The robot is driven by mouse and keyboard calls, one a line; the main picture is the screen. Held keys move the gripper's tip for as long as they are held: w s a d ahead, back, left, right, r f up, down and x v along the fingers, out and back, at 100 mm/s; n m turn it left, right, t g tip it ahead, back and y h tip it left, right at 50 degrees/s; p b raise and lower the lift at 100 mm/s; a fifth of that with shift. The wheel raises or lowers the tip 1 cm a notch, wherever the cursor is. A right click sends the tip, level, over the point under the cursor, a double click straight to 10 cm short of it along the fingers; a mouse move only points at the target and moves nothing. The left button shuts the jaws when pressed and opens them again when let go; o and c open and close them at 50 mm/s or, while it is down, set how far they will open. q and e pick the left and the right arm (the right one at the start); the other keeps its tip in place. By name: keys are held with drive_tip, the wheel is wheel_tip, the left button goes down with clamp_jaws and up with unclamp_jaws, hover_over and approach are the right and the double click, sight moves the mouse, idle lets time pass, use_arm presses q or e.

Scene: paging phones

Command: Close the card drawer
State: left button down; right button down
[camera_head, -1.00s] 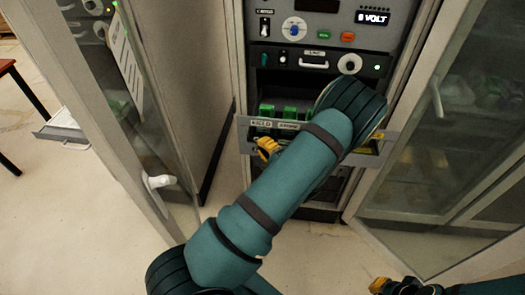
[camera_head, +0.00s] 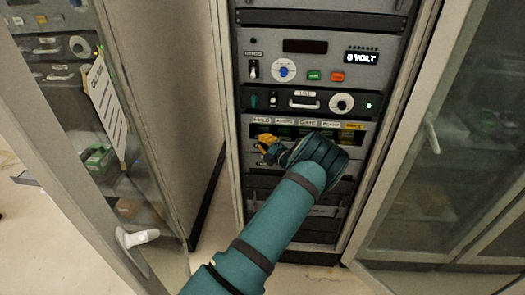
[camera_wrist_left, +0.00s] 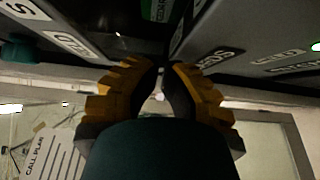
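Green cards (camera_head: 285,134) show dimly in the dark slot below the labels. My left gripper (camera_head: 266,143), with yellow fingers, is at the drawer's left part. In the left wrist view its fingertips (camera_wrist_left: 164,68) are together and hold nothing visible. A green card (camera_wrist_left: 157,9) shows between grey panels beyond them. My right gripper is out of view.
Above the drawer is a panel with a handle and a white knob (camera_head: 341,103), then a panel with a display (camera_head: 361,57). A glass door (camera_head: 125,190) stands open at the left. Another glass door (camera_head: 440,170) is at the right.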

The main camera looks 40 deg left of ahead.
use_arm(q)
drive_tip(key=shift+w+a+r, duration=0.2)
drive_tip(key=shift+w+a, duration=0.3)
drive_tip(key=shift+w, duration=0.3)
drive_tip(key=shift+d, duration=0.1)
